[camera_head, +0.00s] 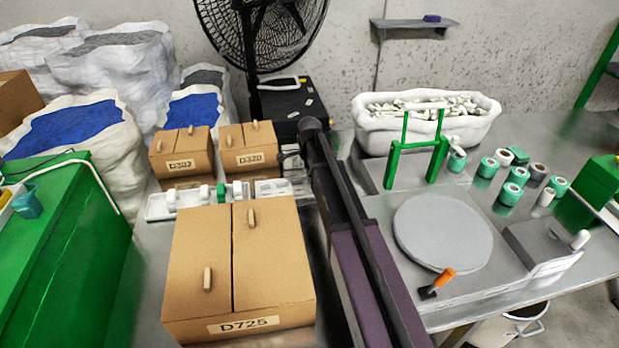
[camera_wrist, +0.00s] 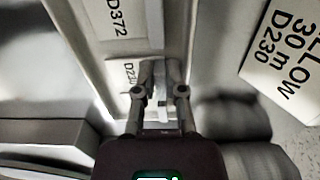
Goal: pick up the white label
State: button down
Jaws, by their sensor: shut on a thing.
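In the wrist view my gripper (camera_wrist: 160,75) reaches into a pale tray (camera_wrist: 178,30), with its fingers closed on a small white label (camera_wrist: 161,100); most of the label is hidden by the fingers. Two white labels lie in the tray beside the fingers, one printed D372 (camera_wrist: 113,18) and a partly covered one starting D23 (camera_wrist: 129,72). In the head view my arm reaches over the bench and my gripper (camera_head: 287,157) is near the right end of the white tray (camera_head: 160,207); its fingertips are not clear there.
Cardboard boxes marked D725 (camera_head: 240,270), D302 (camera_head: 181,152) and D320 (camera_head: 247,147) stand around the tray. A black box (camera_head: 290,105) is behind. Right of my arm are a grey disc (camera_head: 443,232) and a green frame (camera_head: 415,150). A large printed label (camera_wrist: 285,60) shows at wrist-view right.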

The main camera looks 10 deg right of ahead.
jog(key=shift+r+p, duration=1.6)
jog(key=shift+r, duration=0.1)
jog(key=s, duration=1)
jog(key=s+r+p, duration=0.1)
jog(key=s, duration=0.5)
jog(key=shift+a, duration=0.2)
jog(key=shift+s, duration=0.1)
